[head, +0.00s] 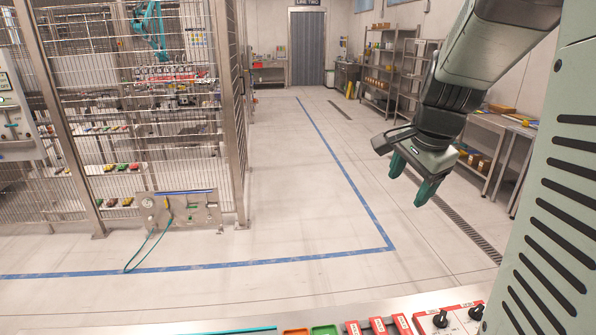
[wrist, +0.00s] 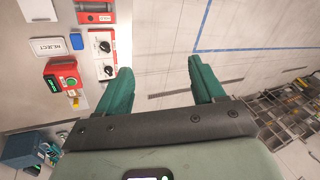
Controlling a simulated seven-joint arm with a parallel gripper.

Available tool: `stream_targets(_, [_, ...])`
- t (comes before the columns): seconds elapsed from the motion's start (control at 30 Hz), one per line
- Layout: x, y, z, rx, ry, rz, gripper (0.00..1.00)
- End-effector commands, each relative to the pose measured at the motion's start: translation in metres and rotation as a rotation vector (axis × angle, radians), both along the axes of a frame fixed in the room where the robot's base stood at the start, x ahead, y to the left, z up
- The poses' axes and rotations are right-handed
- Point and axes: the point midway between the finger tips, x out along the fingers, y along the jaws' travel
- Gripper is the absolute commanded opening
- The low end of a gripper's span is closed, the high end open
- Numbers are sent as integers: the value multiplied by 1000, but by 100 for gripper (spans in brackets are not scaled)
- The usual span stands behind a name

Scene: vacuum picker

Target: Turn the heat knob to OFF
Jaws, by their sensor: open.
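Two black knobs sit on a white panel with a red border at the bottom right of the head view, a left knob (head: 440,319) and a right knob (head: 476,312). In the wrist view two knobs show on the panel at upper left, an upper knob (wrist: 104,46) and a lower knob (wrist: 108,70). Their labels are too small to read, so I cannot tell which is the heat knob or its setting. My gripper (head: 411,181) is open and empty, in the air apart from the knobs. In the wrist view its green fingers (wrist: 160,66) are spread, right of the knobs.
A red box with a green button (wrist: 68,83) and a white REJECT plate (wrist: 49,47) lie left of the knobs. Orange and green trays (head: 324,330) and red-framed items (head: 378,327) line the counter's front. A wire-mesh cage (head: 150,120) stands left; the floor between is clear.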

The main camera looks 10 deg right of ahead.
Motion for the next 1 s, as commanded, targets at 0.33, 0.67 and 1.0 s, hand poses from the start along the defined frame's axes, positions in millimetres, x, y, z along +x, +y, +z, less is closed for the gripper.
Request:
stream_targets(0.33, [-28,-193,-158,448,77,-874,68])
stream_targets(0.67, [-86,-268,-251,702,76,-1343,68])
stream_targets(1.0, [-75,-264,-294,716,79,-1364,68])
